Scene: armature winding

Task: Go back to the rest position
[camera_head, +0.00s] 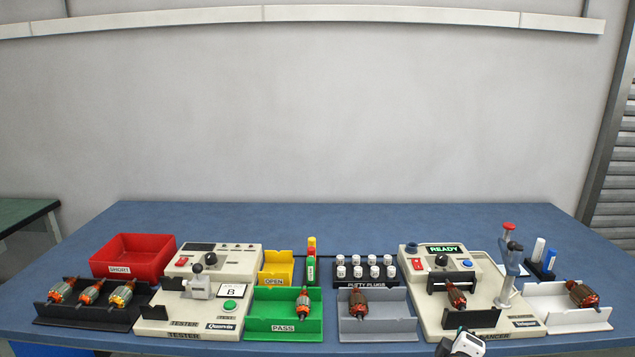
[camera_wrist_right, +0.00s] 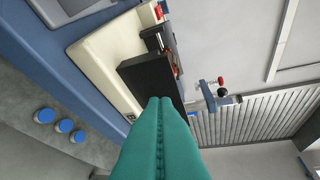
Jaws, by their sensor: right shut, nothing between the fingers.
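My right gripper (camera_wrist_right: 162,105) shows in the right wrist view as two long teal fingers pressed together, with nothing between them. Beyond its tips is the balancer (camera_wrist_right: 100,58), with a black block (camera_wrist_right: 150,80) on it. In the head view a small white and black part of what looks like my right arm (camera_head: 462,344) shows at the bottom edge, in front of the balancer (camera_head: 430,308). My left gripper is in neither view. An armature (camera_head: 457,296) sits on the balancer, whose display reads READY.
The blue bench (camera_head: 330,215) holds a tester (camera_head: 160,318), a red SHORT bin (camera_head: 130,257), a yellow OPEN bin (camera_head: 277,268), a green PASS tray (camera_head: 270,320) with one armature, a grey tray (camera_head: 400,325), a white tray (camera_head: 560,318) and a black tray (camera_head: 55,313). The bench's back strip is clear.

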